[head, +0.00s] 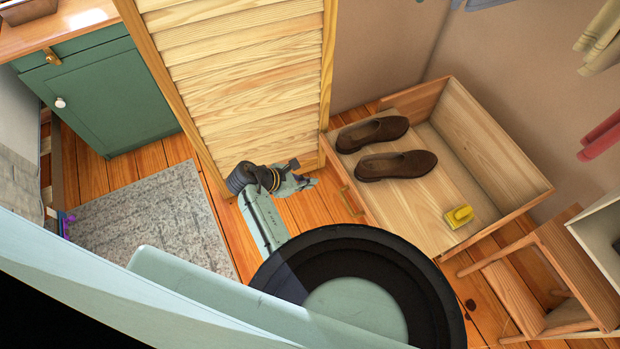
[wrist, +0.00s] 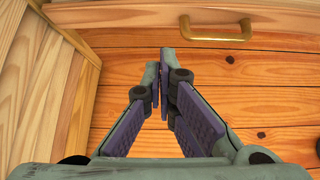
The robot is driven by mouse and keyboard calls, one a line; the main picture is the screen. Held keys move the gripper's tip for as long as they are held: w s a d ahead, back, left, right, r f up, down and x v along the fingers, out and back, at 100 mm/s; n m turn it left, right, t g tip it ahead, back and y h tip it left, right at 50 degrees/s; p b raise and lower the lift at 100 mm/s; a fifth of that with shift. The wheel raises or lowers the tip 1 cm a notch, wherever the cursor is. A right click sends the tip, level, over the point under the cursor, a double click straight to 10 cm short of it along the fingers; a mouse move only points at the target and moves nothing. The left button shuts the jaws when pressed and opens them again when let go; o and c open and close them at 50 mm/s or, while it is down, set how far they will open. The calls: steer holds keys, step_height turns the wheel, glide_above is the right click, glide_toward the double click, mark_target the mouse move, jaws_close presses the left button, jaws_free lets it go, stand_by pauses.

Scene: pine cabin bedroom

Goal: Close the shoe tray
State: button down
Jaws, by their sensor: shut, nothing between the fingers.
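The shoe tray (head: 485,150) is a wooden drawer-like box at the right in the head view, pulled out over the floor. It holds a pair of brown shoes (head: 396,165) and a yellow object (head: 458,216). A brass handle (head: 352,201) is on its front, and it also shows in the wrist view (wrist: 215,32) at the top. My gripper (head: 305,182) is shut and empty, just left of the tray's front, beside the louvered door. In the wrist view its fingertips (wrist: 163,55) point towards the tray front, left of the handle, and look apart from it.
A louvered door (head: 240,80) stands close to my gripper on the left. A green cabinet (head: 100,100) and grey rug (head: 150,225) lie farther left. A wooden stool (head: 545,275) is at the lower right. Clothes hang at the upper right. Bare floor (wrist: 240,85) lies before the tray.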

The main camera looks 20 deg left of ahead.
mark_target(402, 150)
steer(key=shift+w+d+f, duration=0.8)
steer(key=shift+w+d, duration=0.25)
steer(key=shift+w+d+f, duration=0.75)
steer(key=shift+w+d, duration=0.35)
steer(key=shift+w+d+f, duration=0.8)
steer(key=shift+w+d, duration=0.25)
steer(key=w+d, duration=1.8)
steer(key=shift+a+p, duration=0.1)
steer(key=shift+p, duration=0.3)
